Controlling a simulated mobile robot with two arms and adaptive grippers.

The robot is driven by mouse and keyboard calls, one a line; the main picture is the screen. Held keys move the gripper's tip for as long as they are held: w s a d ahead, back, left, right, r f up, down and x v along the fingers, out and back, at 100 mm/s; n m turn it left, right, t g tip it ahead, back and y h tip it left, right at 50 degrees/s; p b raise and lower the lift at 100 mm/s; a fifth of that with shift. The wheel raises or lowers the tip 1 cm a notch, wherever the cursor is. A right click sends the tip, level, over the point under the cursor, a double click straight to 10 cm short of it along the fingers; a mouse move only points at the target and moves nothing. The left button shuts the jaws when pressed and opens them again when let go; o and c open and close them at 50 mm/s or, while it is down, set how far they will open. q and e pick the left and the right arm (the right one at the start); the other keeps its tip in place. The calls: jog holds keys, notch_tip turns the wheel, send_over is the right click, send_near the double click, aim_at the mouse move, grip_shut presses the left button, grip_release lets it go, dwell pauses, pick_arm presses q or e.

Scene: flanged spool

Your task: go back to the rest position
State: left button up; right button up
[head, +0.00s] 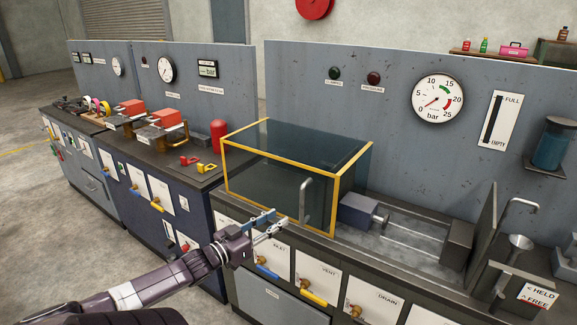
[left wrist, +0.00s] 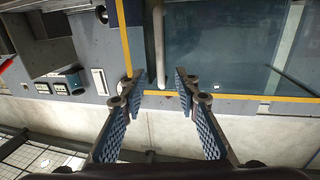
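My left gripper (head: 277,221) is in front of the yellow-framed clear guard (head: 333,235) on the bench, a little left of and below the guard's grey handle (head: 306,201). In the left wrist view the gripper's fingers (left wrist: 163,88) are spread apart with nothing held between them. The handle (left wrist: 158,40) shows there as a grey bar running down to the gap between the fingertips. I cannot tell whether a finger touches it. My right gripper is not in view.
Valve panels with blue and yellow levers (head: 313,298) line the bench front under my left arm. A blue-grey block (head: 358,213) and rails sit right of the guard. Open floor (head: 60,240) lies at left.

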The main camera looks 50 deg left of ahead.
pick_arm(q)
jog(key=s+d+f+g+y, duration=0.1)
jog(key=s+f+g, duration=0.3)
jog(key=f, duration=0.8)
jog(key=s+d+f+n+g, duration=0.1)
jog(key=s+f, duration=0.5)
jog(key=f, duration=0.5)
jog(key=s+d+f+g+y, duration=0.1)
jog(key=s+d+f+g, duration=0.3)
jog(key=f, duration=0.8)
jog(key=s+d+f+m+g+h, duration=0.15)
jog(key=s+d+f+g, duration=0.25)
jog(key=s+d+f, duration=1.1)
jog(key=s+d+f+m+g+h, duration=0.1)
jog(key=s+d+f+g, duration=0.1)
jog(key=s+d+f, duration=0.2)
jog(key=s+d+f+m+g+h, duration=0.1)
jog(key=s+d+f+m+g, duration=0.1)
jog(key=s+d+f, duration=0.2)
jog(key=s+d, duration=0.3)
jog(key=d, duration=0.4)
